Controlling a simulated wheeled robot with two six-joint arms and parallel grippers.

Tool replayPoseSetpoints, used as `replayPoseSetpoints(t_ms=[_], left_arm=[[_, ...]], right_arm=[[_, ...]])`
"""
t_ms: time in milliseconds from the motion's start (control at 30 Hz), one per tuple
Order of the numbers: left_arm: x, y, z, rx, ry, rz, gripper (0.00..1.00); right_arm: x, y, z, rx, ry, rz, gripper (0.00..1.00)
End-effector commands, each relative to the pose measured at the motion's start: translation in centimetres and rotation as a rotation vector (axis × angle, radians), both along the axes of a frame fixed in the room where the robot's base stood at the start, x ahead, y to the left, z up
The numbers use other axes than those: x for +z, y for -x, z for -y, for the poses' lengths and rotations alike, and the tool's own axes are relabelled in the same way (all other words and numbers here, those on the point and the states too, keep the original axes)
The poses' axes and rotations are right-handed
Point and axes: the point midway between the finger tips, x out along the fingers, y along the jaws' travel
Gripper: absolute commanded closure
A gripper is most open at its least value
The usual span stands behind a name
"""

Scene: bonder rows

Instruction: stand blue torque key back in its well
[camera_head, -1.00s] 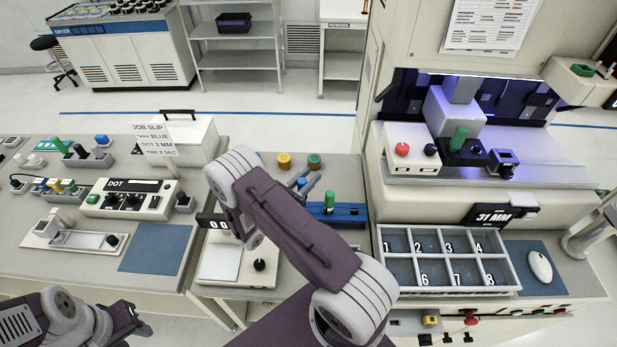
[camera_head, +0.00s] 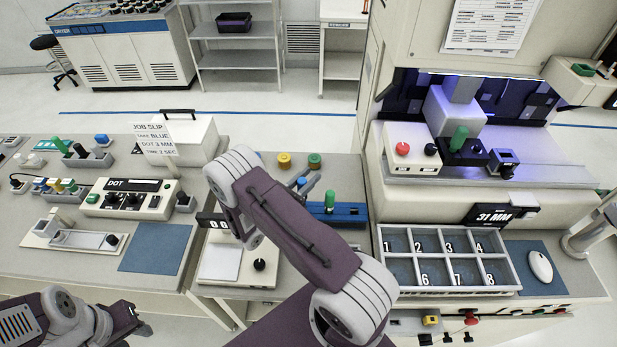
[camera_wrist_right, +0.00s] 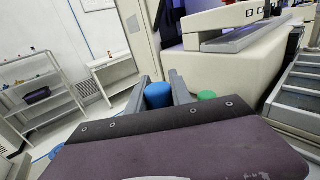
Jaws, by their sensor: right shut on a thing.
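The blue torque key (camera_head: 302,182) shows in the head view as a small blue piece between the fingers of my right gripper (camera_head: 301,184), partly hidden. In the right wrist view the blue top of the key (camera_wrist_right: 158,95) stands between the two grey fingers, which are shut on it. A blue rack (camera_head: 350,213) with a green key (camera_head: 329,200) lies just right of the gripper, partly behind my arm. The green key's top (camera_wrist_right: 206,95) also shows right of the fingers. The key's lower end and its well are hidden. My left gripper (camera_head: 138,322) is low at the left, its fingers unclear.
Yellow (camera_head: 284,160) and green (camera_head: 314,160) round pieces stand behind the rack. A device with a white plate (camera_head: 221,262) sits below my right forearm. A numbered tray (camera_head: 385,290) and the bonder (camera_head: 500,170) are on the right. A blue mat (camera_head: 156,248) at left is clear.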

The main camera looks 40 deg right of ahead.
Motion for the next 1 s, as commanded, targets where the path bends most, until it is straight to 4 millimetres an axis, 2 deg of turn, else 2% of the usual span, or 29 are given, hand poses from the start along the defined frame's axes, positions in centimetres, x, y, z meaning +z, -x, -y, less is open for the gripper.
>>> replayPoseSetpoints(t_ms=[667,867,900,967,1000], left_arm=[[-1.5,0.0,0.0,0.000,0.000,0.000,0.64],[-1.3,0.0,0.0,0.000,0.000,0.000,0.64],[-1.3,0.0,0.0,0.000,0.000,0.000,0.64],[-1.3,0.0,0.0,0.000,0.000,0.000,0.64],[-1.3,0.0,0.0,0.000,0.000,0.000,0.64]], right_arm=[[-1.8,0.0,0.0,0.000,0.001,0.000,1.00],[-1.6,0.0,0.0,0.000,0.000,0.000,1.00],[-1.6,0.0,0.0,0.000,0.000,0.000,0.63],[-1.6,0.0,0.0,0.000,0.000,0.000,0.49],[-1.6,0.0,0.0,0.000,0.000,0.000,0.49]])
